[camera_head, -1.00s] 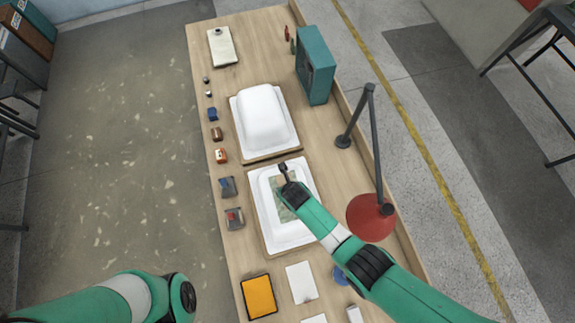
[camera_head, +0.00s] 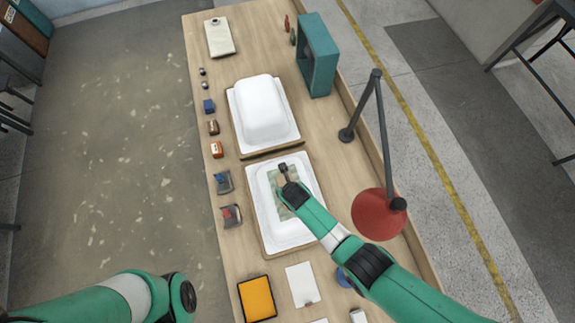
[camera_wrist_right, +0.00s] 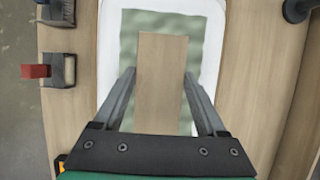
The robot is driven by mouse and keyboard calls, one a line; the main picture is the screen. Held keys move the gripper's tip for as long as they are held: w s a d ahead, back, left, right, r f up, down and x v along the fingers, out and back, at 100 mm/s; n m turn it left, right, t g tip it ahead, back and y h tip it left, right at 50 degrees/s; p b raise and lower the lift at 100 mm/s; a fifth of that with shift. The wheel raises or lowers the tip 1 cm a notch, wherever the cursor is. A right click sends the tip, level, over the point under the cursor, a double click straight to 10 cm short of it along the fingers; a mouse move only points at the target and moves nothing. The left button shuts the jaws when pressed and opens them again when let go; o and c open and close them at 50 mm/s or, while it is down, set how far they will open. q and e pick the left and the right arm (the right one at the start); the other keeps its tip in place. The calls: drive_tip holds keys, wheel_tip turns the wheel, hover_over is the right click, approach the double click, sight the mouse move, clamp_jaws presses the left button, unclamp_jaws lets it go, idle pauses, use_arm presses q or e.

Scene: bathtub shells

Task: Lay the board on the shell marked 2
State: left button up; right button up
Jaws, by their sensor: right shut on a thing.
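My right gripper (camera_head: 284,168) is over the near white shell (camera_head: 262,232). In the right wrist view its fingers (camera_wrist_right: 162,78) are shut on a plain wooden board (camera_wrist_right: 162,85), held over the shell's mottled green inner patch (camera_wrist_right: 128,60). I cannot tell whether the board touches the shell. The far shell (camera_head: 263,108) shows as a smooth white dome. I cannot read a number on either shell. Of my left arm only a part shows at the bottom left; its gripper is out of view.
A red lamp (camera_head: 378,213) on a dark jointed stand is right of the near shell. A teal frame box (camera_head: 318,58) stands beyond it. Small items line the left edge of the bench (camera_head: 340,165). An orange pad (camera_head: 257,298) and a white card (camera_head: 302,284) lie in front.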

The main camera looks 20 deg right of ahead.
drive_tip(key=shift+f, duration=0.25)
idle(0.4)
drive_tip(key=o, duration=1.4)
drive_tip(key=shift+r, duration=0.15)
wheel_tip(320, 180, up, 7)
drive_tip(key=p, duration=0.6)
drive_tip(key=shift+p, duration=0.4)
